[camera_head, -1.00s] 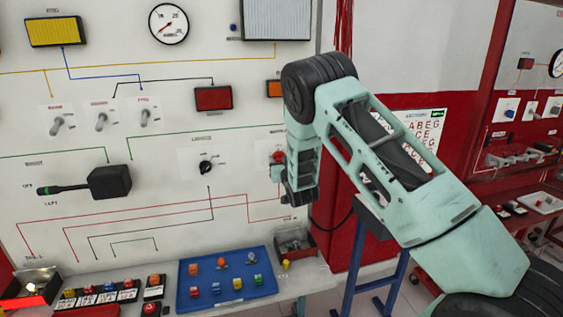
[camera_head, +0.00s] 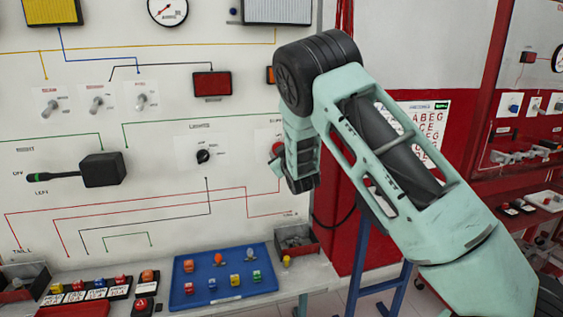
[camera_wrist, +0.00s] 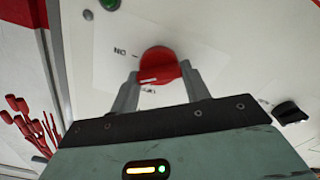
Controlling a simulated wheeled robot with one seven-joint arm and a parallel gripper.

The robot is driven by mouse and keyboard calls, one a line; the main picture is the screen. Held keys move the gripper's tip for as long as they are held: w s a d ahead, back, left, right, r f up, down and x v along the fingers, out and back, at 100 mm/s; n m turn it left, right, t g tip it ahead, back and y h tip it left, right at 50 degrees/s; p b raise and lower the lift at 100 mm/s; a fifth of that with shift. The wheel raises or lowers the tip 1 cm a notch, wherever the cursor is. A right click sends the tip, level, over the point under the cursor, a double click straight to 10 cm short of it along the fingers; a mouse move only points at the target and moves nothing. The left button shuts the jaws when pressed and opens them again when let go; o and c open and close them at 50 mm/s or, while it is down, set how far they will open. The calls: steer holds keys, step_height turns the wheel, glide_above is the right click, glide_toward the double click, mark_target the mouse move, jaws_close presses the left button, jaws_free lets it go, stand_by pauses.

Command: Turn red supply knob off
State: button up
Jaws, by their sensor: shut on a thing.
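The red supply knob (camera_wrist: 158,65) is on the white panel, between the two fingers of my gripper (camera_wrist: 163,88) in the wrist view. My gripper is shut on it, one finger on each side. The knob's white mark faces the lower left, close to the lettering below it that seems to read OFF; the ON lettering is at the upper left. In the head view the knob (camera_head: 277,149) shows only as a small red patch, mostly hidden by my wrist.
A black knob (camera_head: 203,156) sits left of my gripper, with a black lever switch (camera_head: 103,170) farther left. A blue tray (camera_head: 222,299) and a small bin (camera_head: 296,241) stand on the bench below. In the wrist view, red-handled items (camera_wrist: 30,122) are at the left.

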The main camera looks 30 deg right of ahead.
steer(key=n+b, duration=0.2)
steer(key=n, duration=0.1)
steer(key=n+b, duration=0.3)
steer(key=n, duration=0.1)
steer(key=n+b, duration=0.2)
steer(key=n, duration=0.2)
steer(key=shift+a+f, duration=0.15)
steer(key=shift+f, duration=0.1)
stand_by(0.3)
steer(key=o, duration=1)
steer(key=shift+b, duration=0.3)
steer(key=b+v, duration=0.1)
steer(key=v, duration=1.6)
steer(key=shift+s+r+b, duration=0.1)
steer(key=shift+s+b, duration=0.1)
steer(key=shift+b, duration=0.2)
